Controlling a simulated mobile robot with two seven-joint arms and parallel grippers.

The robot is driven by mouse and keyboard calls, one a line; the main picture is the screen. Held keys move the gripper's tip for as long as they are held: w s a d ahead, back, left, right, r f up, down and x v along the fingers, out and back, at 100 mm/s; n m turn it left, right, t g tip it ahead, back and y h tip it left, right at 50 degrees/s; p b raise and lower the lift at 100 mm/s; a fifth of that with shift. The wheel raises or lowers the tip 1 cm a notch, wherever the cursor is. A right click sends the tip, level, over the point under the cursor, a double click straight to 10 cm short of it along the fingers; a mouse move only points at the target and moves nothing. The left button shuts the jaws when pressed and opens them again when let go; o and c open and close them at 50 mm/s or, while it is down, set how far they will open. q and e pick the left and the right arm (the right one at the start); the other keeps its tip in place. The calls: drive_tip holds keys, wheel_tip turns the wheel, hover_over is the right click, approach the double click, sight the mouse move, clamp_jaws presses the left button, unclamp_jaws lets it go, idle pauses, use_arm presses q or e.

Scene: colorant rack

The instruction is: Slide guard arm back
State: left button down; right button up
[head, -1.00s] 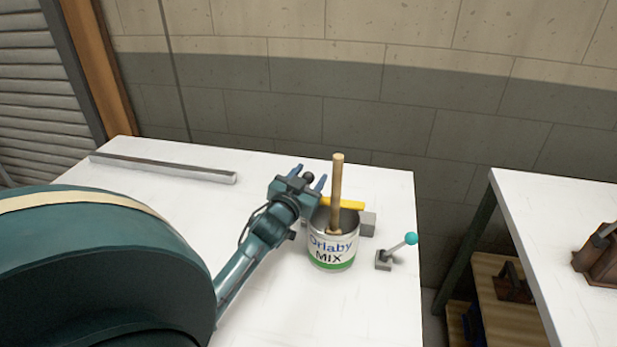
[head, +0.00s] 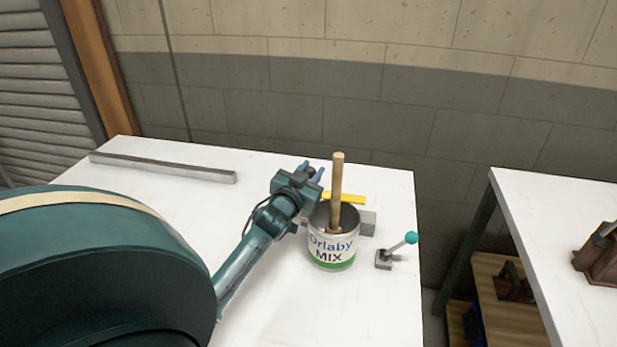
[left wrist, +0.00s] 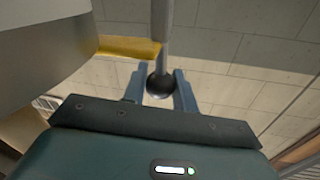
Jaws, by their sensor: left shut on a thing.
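The guard arm appears to be the yellow bar (head: 345,198) behind the paint can (head: 333,250). In the left wrist view the yellow bar (left wrist: 130,47) reaches in from the left and ends by a grey rod (left wrist: 162,25). A dark round knob (left wrist: 160,86) sits at the rod's end, between my left fingers. My left gripper (head: 309,170) is shut on this knob, just left of and behind the can. It also shows in the left wrist view (left wrist: 159,88). The bar's join to the knob is not clear. My right gripper is not in view.
A wooden stick (head: 337,190) stands upright in the can. A grey block (head: 367,222) is behind the can. A small lever with a teal ball (head: 411,238) stands to its right, near the table's right edge. A grey bar (head: 165,168) lies at the back left.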

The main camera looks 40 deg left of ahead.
use_arm(q)
drive_tip(key=shift+a+x, duration=0.2)
drive_tip(key=shift+x, duration=1.05)
drive_tip(key=c, duration=1.1)
unclamp_jaws()
drive_tip(key=shift+s, duration=0.15)
drive_tip(key=shift+s, duration=0.1)
drive_tip(key=b+v, duration=0.1)
drive_tip(key=v, duration=1.2)
